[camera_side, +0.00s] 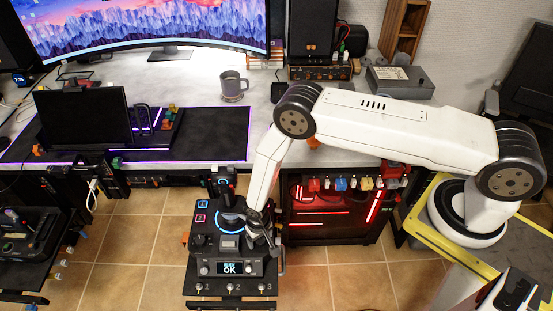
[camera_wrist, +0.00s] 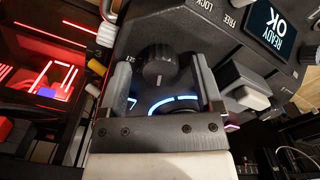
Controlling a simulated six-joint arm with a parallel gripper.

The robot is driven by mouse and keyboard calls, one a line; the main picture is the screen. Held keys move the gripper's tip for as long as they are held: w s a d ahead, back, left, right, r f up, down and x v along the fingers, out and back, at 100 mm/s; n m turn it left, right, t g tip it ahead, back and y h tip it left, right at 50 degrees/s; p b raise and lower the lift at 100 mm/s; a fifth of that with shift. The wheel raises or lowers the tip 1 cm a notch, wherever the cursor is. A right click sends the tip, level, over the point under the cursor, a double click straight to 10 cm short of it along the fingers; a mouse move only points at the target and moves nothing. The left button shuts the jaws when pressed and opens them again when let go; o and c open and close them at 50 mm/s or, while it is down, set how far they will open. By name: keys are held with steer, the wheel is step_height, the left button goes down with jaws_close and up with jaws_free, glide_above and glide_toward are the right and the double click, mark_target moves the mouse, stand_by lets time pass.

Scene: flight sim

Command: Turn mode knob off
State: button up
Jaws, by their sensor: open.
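A black round knob (camera_wrist: 157,66) with a white pointer line sits on the dark control panel in the wrist view. My gripper (camera_wrist: 160,72) is open, with one finger on each side of the knob and visible gaps between. In the side view my gripper (camera_side: 258,234) is over the right part of the control panel (camera_side: 205,243), hiding the knob there. The panel's display (camera_side: 230,268) reads READY OK; it also shows in the wrist view (camera_wrist: 272,25).
A grey-tipped lever (camera_wrist: 246,90) stands close to my right finger, near FREE and LOCK labels. A blue-lit ring (camera_wrist: 174,103) shows between the fingers. A red-lit computer case (camera_side: 330,215) stands right of the panel. The desk (camera_side: 195,85) with a mug (camera_side: 232,86) is behind.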

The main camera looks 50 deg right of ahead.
jaws_close()
steer(key=shift+n, duration=0.3)
steer(key=n, duration=0.3)
steer(key=shift+n, duration=2.2)
jaws_free()
